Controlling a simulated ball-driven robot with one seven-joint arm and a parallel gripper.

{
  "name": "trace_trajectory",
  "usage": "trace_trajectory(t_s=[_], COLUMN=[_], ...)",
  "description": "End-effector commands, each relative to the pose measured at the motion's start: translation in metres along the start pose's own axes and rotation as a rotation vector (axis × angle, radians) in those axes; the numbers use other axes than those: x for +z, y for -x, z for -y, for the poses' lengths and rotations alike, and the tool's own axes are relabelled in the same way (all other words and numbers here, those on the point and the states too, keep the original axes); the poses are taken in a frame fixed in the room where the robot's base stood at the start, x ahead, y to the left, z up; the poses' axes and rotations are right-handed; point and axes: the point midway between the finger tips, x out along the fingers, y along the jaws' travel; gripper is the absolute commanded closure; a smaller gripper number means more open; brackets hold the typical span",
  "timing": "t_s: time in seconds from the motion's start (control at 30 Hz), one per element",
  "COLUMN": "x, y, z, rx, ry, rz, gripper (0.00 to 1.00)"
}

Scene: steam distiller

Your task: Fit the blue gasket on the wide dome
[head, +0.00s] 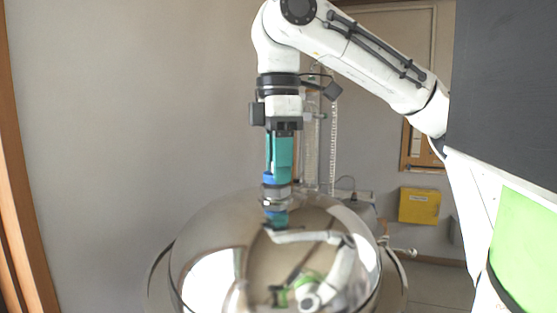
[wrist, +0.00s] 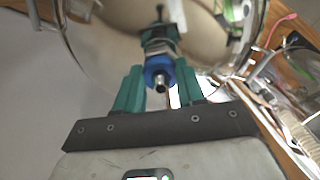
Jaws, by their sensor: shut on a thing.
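The wide dome (head: 215,225) is a large, shiny metal dome in the lower middle of the head view. Its curved surface (wrist: 95,45) also shows in the wrist view and mirrors my arm. My gripper (head: 277,174) points straight down over the dome's top, its teal fingers close together. The blue gasket (head: 270,179) is at the fingertips. In the wrist view the blue gasket (wrist: 156,70) lies between the two teal fingers of my gripper (wrist: 159,66), around a metal stem (wrist: 159,85). I cannot tell whether the gasket is fully seated.
A clear glass column (head: 311,145) stands behind the dome. A yellow box (head: 419,205) is on the back wall at right. In the wrist view a cluttered wooden surface (wrist: 280,75) lies to the right. A plain wall fills the left.

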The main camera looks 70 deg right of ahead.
Motion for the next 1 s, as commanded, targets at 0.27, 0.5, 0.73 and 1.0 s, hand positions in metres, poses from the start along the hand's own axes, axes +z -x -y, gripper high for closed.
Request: trace_trajectory(t_s=[0.27,0.5,0.73,1.0], x=[-0.0001,0.0,0.0,0.0], y=[-0.0026,-0.0025,-0.0025,-0.0025], z=[0.0,0.0,0.0,0.0], rx=[0.0,0.001,0.001,0.001], ry=[0.0,0.0,0.0,0.0], rz=[0.0,0.0,0.0,0.0], gripper=[0.9,0.56,0.34,0.32])
